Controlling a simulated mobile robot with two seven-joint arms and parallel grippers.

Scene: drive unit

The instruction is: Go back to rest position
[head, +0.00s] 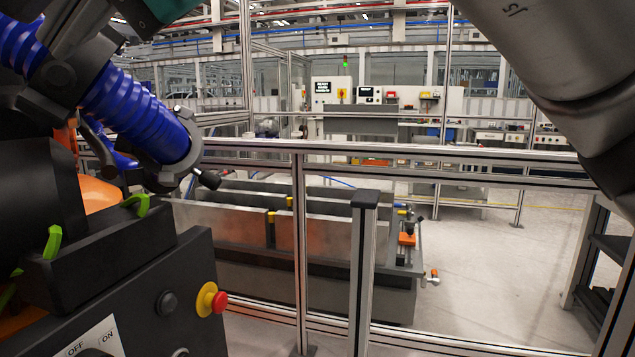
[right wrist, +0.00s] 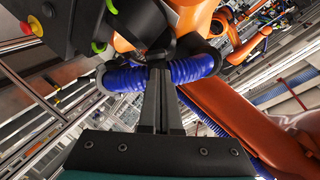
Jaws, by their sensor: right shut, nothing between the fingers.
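My right gripper (head: 85,50) is at the upper left of the head view, with its teal body at the top edge. It is close to a thick blue ribbed hose (head: 130,108) and its dark clamps. In the right wrist view the two dark fingers (right wrist: 158,72) are together and empty. Their tips overlap the middle of the blue hose (right wrist: 195,67); whether they touch it I cannot tell. My left gripper is not in view.
A dark control box (head: 150,290) with a red and yellow button (head: 212,299) stands at lower left. An orange robot arm (right wrist: 230,115) is close by on the right in the wrist view. A metal rail fence (head: 400,160) crosses ahead. Open floor (head: 500,260) lies beyond it.

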